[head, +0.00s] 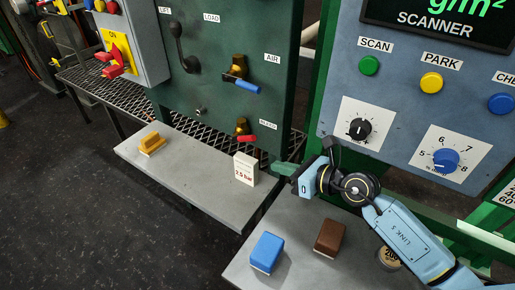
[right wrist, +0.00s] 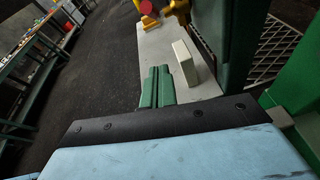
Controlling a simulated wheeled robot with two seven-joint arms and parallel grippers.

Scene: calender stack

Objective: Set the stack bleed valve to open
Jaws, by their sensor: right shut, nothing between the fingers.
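The bleed valve (head: 242,126) is a brass body low on the green panel, by the BLEED label (head: 267,126). Its red lever (head: 247,138) points to the right and slightly down in the head view. In the right wrist view a red piece (right wrist: 149,21), apparently this lever, shows at the top beside brass (right wrist: 178,8). My right gripper (head: 281,169) is shut and empty, right of and below the valve, apart from it. Its green fingers (right wrist: 157,86) point toward the shelf in the right wrist view. My left gripper is not in view.
A white 7.5 bar block (head: 245,169) stands on the grey shelf (head: 200,178) between gripper and valve. A yellow block (head: 152,143) lies farther left. The blue-handled AIR valve (head: 240,83) sits above. Blue (head: 267,252) and brown (head: 329,237) blocks lie on the nearer shelf.

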